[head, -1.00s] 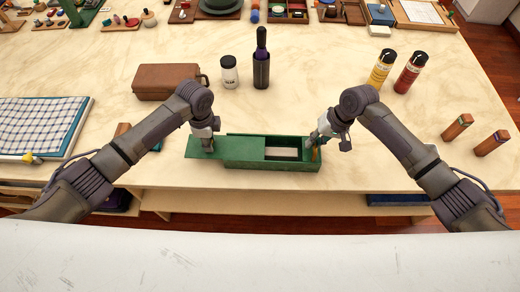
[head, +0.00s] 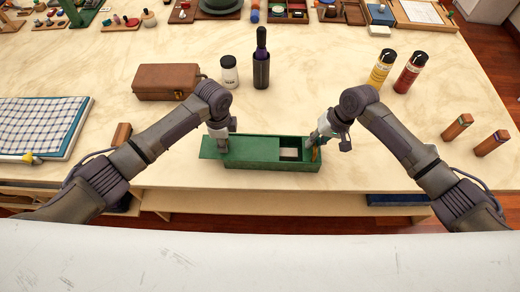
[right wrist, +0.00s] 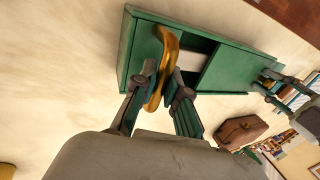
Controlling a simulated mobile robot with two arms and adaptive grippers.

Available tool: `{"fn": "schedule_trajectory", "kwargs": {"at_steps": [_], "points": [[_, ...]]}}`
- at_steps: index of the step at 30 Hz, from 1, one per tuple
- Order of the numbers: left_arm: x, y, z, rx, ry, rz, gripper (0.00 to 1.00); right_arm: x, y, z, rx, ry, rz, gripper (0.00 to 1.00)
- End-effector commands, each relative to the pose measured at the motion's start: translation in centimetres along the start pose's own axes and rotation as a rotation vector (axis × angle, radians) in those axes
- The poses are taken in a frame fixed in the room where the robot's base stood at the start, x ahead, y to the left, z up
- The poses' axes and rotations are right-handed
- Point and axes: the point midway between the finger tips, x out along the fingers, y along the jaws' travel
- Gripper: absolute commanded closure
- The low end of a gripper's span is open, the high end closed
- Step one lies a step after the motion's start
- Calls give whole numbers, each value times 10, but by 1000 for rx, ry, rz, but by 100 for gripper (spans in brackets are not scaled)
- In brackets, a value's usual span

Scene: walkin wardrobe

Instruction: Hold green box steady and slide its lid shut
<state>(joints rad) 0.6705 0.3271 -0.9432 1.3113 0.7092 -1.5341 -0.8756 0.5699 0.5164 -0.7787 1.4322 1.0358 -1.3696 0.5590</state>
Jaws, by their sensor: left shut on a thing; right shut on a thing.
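The green box (head: 252,165) sits on the table near its front edge. Its green lid (head: 250,147) covers the left and middle part and sticks out past the box's left end. A gap at the right shows a pale thing (head: 289,153) inside. My left gripper (head: 219,146) is shut at the lid's left part; its fingertips are partly hidden. My right gripper (head: 317,139) is shut on the curved brass handle (right wrist: 166,60) at the box's right end. In the right wrist view, the handle lies between the fingers, with the open part of the green box (right wrist: 135,55) behind it.
A brown case (head: 165,82), a white-labelled jar (head: 229,72) and a dark bottle (head: 261,62) stand behind the box. Yellow (head: 382,70) and red (head: 410,73) bottles stand back right. A checked cloth (head: 40,125) lies at left.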

Motion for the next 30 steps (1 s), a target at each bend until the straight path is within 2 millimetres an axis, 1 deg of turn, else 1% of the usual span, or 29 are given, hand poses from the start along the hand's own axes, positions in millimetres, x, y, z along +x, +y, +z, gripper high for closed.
{"fn": "schedule_trajectory", "kwargs": {"at_steps": [1, 30], "points": [[6, 4, -2, 0, -4, 12, 97, 1, 0, 0, -2, -2, 0, 100], [7, 5, -44, 0, -6, 11, 97, 0, 0, 0, -2, 0, -1, 100]]}}
